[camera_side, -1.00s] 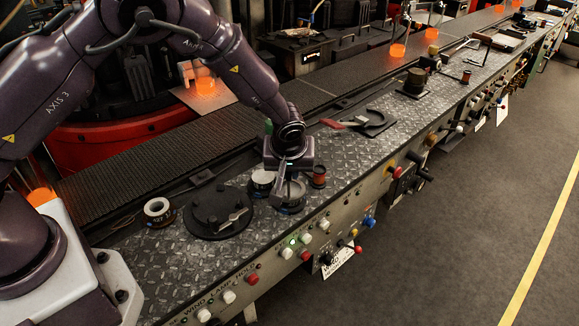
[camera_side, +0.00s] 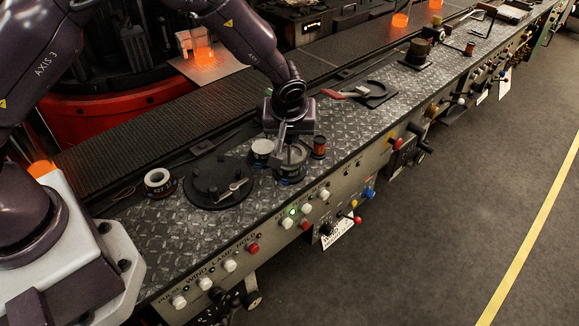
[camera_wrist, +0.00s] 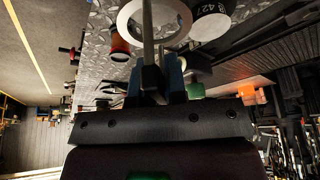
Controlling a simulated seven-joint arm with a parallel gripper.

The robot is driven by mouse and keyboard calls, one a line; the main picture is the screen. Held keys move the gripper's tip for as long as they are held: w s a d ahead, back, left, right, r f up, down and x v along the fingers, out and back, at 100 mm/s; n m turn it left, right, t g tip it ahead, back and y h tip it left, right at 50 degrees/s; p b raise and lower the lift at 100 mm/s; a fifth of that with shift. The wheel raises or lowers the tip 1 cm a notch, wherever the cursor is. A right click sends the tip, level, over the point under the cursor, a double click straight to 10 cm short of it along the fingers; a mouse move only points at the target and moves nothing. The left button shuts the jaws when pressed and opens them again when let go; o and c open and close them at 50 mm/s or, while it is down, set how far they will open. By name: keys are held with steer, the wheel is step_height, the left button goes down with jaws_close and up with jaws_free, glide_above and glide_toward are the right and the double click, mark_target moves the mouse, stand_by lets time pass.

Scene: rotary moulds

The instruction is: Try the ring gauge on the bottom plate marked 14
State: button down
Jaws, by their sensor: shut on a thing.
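My gripper (camera_side: 281,137) points down over the near side of the bench. It is shut on a grey bar (camera_side: 279,150), which I take to be the ring gauge's handle. In the wrist view the bar runs from the blue-padded jaws (camera_wrist: 158,80) across a pale ring (camera_wrist: 126,24). In the side view a dark round piece with a grey rim (camera_side: 297,158) is right below the jaws. I cannot tell whether the ring rests on it or hangs just above. A pale-topped cylinder (camera_side: 262,148) stands beside it. No number 14 is readable.
A copper-red spool (camera_side: 319,147) stands close on the right. A dark round platter (camera_side: 205,190) with a metal tool lies left, and a white-topped ring piece (camera_side: 158,178) beyond it. Knobs line the bench front. The bench between spool and red-handled tool (camera_side: 345,94) is clear.

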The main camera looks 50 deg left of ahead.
steer(key=shift+r, duration=1.65)
